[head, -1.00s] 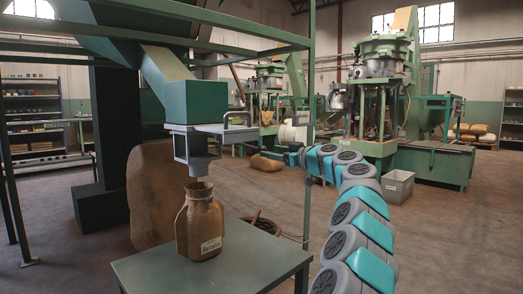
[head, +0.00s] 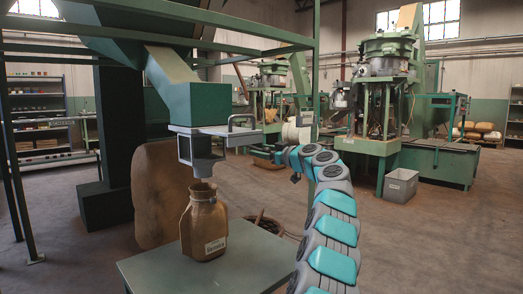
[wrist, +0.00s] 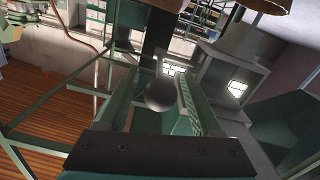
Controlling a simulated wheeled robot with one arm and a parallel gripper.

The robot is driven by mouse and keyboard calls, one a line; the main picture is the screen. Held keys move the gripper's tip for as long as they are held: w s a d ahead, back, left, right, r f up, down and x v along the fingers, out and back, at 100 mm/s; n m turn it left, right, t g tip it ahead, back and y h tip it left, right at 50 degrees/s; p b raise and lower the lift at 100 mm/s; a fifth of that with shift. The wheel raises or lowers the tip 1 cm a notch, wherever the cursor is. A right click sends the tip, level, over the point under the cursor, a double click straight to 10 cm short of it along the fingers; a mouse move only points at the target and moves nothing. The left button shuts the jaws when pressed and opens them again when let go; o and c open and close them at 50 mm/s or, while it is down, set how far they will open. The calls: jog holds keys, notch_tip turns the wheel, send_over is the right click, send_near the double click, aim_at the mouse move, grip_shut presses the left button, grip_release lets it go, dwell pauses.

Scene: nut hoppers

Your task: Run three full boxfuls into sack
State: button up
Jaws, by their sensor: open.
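A brown sack (head: 204,232) with a white label stands upright on the green table, its mouth open. Above it hangs a green hopper box (head: 193,103) with a grey spout frame (head: 203,156) below, apart from the sack's mouth. A grey slide plate (head: 205,130) sits between them, its loop handle (head: 243,124) sticking out to the right. My gripper (head: 295,177) is right of the handle and apart from it. In the wrist view my gripper (wrist: 157,80) is open; a dark rounded thing shows between the fingers, and I cannot tell what it is.
The green table (head: 160,271) carries the sack. A green frame post (head: 309,205) stands close to my arm. A large brown sack (head: 158,195) stands behind the table. A grey bin (head: 400,186) and green machines (head: 383,120) are farther right, with open floor before them.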

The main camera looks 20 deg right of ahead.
jog(key=shift+w+a, duration=0.1)
jog(key=shift+w, duration=0.05)
jog(key=shift+c, duration=0.3)
grip_shut()
dwell(0.3)
dwell(0.8)
